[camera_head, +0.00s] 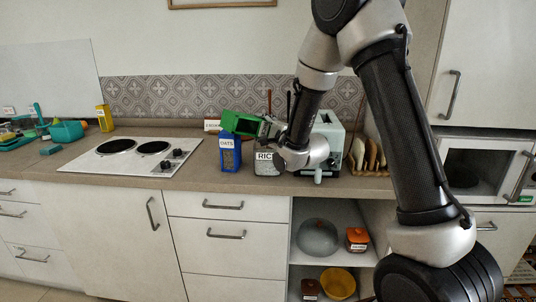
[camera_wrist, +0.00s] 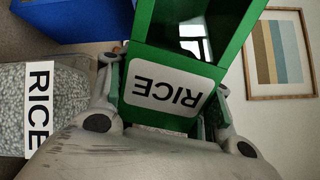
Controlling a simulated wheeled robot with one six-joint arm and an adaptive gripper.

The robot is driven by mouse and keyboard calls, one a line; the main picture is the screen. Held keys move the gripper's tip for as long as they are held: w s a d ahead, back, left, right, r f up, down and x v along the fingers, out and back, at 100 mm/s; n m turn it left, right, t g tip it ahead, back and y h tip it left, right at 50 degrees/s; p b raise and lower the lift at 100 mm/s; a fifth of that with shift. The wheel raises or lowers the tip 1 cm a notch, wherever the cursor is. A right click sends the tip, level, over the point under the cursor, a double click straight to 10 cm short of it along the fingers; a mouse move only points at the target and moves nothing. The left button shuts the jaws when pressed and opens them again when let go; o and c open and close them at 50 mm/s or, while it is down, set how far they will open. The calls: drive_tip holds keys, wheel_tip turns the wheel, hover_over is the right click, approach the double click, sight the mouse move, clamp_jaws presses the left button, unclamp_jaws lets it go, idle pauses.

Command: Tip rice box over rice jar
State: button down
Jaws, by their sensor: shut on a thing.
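The green rice box (camera_head: 240,123) is held in the air, tipped well over toward the left, above and between the blue oats box and the rice jar. In the wrist view its RICE label (camera_wrist: 167,90) faces the camera, upside down. My gripper (camera_head: 268,129) is shut on the rice box, with a finger on either side of it in the wrist view (camera_wrist: 165,100). The rice jar (camera_head: 264,168) stands on the counter below my gripper, partly hidden by my wrist. In the wrist view the jar (camera_wrist: 72,95) is at the left and looks pale and grainy.
The blue oats box (camera_head: 230,155) stands upright just left of the jar. A pale green toaster (camera_head: 329,137) and a rack of bread slices (camera_head: 370,155) are to the right.

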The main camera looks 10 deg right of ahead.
idle(0.4)
